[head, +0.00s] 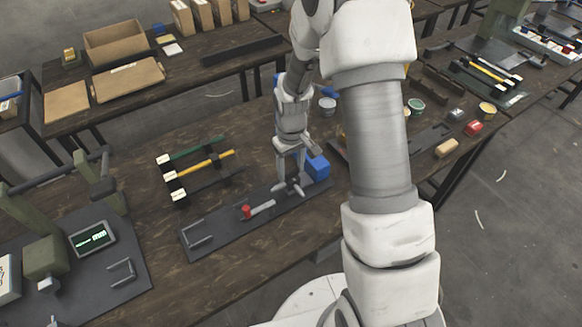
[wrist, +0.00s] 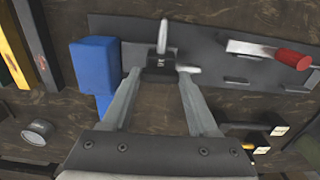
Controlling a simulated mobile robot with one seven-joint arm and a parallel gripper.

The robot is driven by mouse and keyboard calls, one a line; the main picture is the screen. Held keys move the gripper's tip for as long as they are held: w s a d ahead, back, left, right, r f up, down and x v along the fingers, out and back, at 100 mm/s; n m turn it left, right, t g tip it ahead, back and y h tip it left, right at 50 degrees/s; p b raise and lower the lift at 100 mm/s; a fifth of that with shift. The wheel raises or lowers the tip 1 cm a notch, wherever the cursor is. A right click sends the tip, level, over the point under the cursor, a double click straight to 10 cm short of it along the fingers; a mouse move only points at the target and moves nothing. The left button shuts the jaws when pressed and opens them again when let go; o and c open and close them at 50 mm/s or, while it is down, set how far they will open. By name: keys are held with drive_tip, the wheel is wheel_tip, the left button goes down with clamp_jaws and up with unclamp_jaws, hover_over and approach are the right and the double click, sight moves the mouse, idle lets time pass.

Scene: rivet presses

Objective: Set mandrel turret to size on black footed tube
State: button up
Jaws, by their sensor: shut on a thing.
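The mandrel turret (head: 293,184), a small dark hub with light metal spokes, sits on a long dark plate (head: 222,233). In the wrist view the turret (wrist: 160,63) stands between the fingertips, one spoke pointing up the picture and one right. My gripper (head: 288,180) is shut on it, pointing down; its fingers also show in the wrist view (wrist: 158,76). Any size mark on the turret is too small to read. A black bar (head: 215,181) lies beside a yellow and a green one, with pale end blocks; I cannot tell whether it is the black footed tube.
A blue block (head: 318,167) stands close beside the turret. A green press with a lit display (head: 93,237) stands at left. Several tins and small blocks lie at right.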

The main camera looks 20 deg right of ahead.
drive_tip(key=o, duration=1.4)
wheel_tip(320, 180, up, 18)
drive_tip(key=shift+f+p, duration=0.25)
drive_tip(key=shift+p, duration=0.25)
drive_tip(key=shift+r, duration=0.1)
drive_tip(key=s+r+m+t, duration=0.1)
drive_tip(key=s+r+t, duration=0.1)
drive_tip(key=s+r, duration=0.2)
drive_tip(key=s+r+m+t, duration=0.1)
drive_tip(key=s+r, duration=0.3)
drive_tip(key=s, duration=0.6)
drive_tip(key=s+r+m+t, duration=0.1)
drive_tip(key=s+r+t, duration=0.1)
drive_tip(key=s+r, duration=0.2)
drive_tip(key=shift+s+r+m+t, duration=0.15)
drive_tip(key=shift+s+r+m, duration=0.05)
drive_tip(key=shift+s, duration=0.55)
drive_tip(key=shift+s+r+m+t, duration=0.15)
drive_tip(key=shift+s+r+m, duration=0.05)
drive_tip(key=shift+s, duration=0.5)
